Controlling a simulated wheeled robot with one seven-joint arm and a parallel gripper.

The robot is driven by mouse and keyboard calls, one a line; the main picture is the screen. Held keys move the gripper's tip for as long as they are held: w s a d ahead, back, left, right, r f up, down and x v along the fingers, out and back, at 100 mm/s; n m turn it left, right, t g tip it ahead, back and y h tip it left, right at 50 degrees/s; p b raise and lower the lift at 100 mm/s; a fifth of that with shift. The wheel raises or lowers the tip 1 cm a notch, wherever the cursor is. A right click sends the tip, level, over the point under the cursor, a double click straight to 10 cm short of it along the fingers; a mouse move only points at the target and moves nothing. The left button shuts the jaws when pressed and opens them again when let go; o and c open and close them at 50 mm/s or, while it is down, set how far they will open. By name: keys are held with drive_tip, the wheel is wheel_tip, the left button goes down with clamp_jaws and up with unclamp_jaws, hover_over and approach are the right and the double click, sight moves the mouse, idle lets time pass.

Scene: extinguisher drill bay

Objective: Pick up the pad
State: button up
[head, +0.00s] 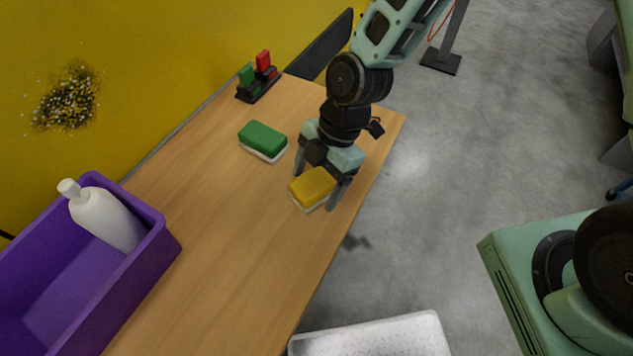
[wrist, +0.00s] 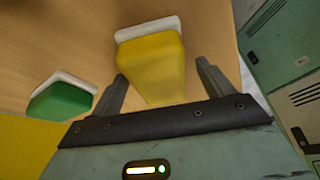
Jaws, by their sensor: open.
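A yellow pad (head: 312,186) with a white underside lies on the wooden table (head: 225,240), near its right edge. A green pad (head: 264,139) with a white underside lies farther back and to the left. My gripper (head: 319,181) is open over the yellow pad, its fingers pointing down towards the table. In the wrist view, the yellow pad (wrist: 152,66) shows between and beyond the open fingers (wrist: 162,82), with a gap on either side. The green pad (wrist: 62,100) is outside the fingers, to the left. I cannot tell how far the fingertips are above the table.
A purple bin (head: 150,255) with a white bottle (head: 105,217) in it stands at the table's left end. A dark holder with green and red pieces (head: 258,82) stands at the back, by the yellow wall (head: 170,50). The table's middle is clear.

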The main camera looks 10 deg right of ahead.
drive_tip(key=shift+f, duration=0.2)
idle(0.3)
drive_tip(key=c, duration=1.2)
drive_tip(key=shift+o, duration=0.2)
